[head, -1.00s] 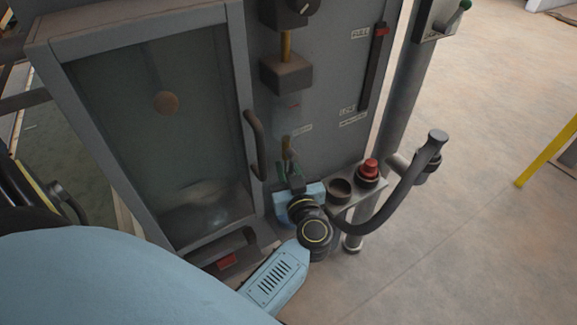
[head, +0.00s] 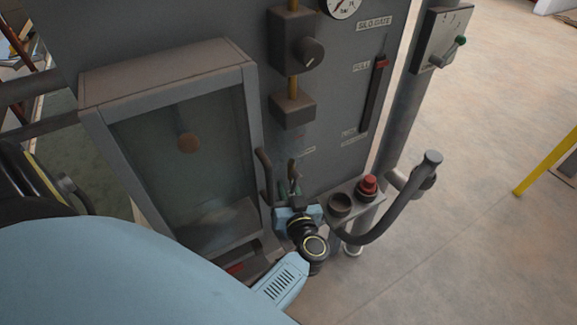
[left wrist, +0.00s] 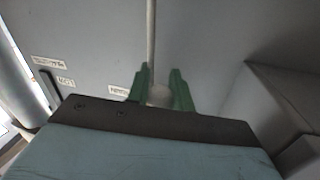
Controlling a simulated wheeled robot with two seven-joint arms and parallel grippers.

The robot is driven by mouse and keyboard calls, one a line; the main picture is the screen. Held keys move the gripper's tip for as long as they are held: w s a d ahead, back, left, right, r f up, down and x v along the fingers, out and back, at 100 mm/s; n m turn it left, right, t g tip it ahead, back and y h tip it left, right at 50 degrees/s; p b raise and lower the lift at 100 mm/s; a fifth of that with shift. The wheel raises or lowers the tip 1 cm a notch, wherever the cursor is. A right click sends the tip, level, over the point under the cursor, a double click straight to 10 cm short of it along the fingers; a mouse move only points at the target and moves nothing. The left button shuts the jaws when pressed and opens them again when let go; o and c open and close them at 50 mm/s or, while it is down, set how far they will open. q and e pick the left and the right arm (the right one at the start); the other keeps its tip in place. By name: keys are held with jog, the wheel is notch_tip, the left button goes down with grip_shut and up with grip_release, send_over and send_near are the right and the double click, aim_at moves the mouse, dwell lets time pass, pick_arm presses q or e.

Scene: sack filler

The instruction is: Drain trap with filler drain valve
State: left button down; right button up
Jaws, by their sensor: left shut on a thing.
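The trap is a block (head: 292,110) on the grey panel with a faint clear bowl (head: 291,138) below it. The drain valve (head: 292,168), a small brass-coloured piece, shows under the bowl at the fingertips. My left gripper (head: 288,188) has green fingers and reaches up to it from below, shut on it. In the left wrist view the green fingers (left wrist: 161,88) close around a pale rounded piece, with a thin rod rising behind it. The fingers hide part of the valve, so its turn position is unclear. My right gripper is not in view.
A glazed cabinet door (head: 185,160) with a handle (head: 265,172) stands close left of the gripper. A shelf with a red button (head: 367,185), a dark cup (head: 340,204) and a curved dark bar (head: 385,225) are at right. A knobbed block (head: 292,42) is above the trap.

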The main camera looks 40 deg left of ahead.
pick_arm(q)
jog(key=c, duration=1.2)
grip_release()
jog(key=shift+c, duration=0.2)
jog(key=shift+d, duration=0.1)
jog(key=p+v, duration=0.4)
jog(key=v, duration=0.8)
